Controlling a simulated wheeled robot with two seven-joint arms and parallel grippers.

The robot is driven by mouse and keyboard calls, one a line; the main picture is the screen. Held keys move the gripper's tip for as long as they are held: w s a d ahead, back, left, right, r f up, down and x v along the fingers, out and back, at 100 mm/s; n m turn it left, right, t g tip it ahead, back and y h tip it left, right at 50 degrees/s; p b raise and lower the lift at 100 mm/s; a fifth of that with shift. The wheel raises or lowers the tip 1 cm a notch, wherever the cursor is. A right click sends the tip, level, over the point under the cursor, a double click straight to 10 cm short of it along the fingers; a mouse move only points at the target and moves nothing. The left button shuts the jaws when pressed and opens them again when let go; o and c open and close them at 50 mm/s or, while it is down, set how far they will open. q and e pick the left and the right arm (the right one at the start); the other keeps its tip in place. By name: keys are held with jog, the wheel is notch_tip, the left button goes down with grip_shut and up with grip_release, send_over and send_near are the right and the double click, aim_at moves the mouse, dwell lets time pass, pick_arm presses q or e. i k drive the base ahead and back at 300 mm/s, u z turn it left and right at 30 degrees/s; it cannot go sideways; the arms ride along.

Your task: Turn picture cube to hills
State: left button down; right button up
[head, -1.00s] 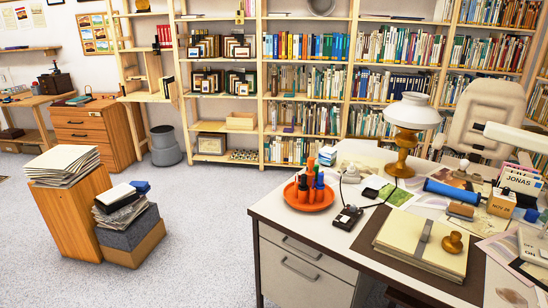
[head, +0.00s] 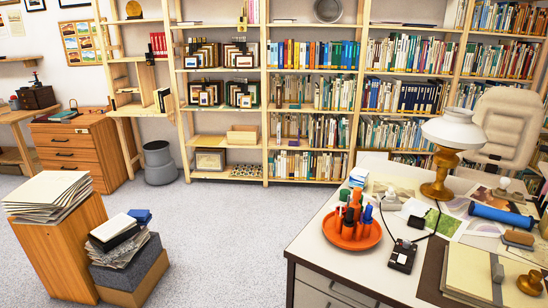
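I cannot make out a picture cube with a hills picture for certain in the head view. A small blue and white block-like item (head: 358,177) stands at the back left corner of the desk (head: 318,262), but its faces are too small to read. Flat prints lie on the desk, one of them a green picture (head: 441,222) partly covered by a black cable. Neither of my grippers shows in the head view.
An orange tray (head: 352,240) with coloured bottles and a lamp (head: 440,180) stand on the desk. Bookshelves (head: 265,120) line the back wall. A wooden cabinet (head: 55,250) and a grey box (head: 130,268) stand at left. The floor (head: 225,235) between is clear.

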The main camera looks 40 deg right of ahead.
aim_at(358, 177)
jog(key=z, duration=0.2)
jog(key=i, duration=2.65)
jog(key=z, duration=1)
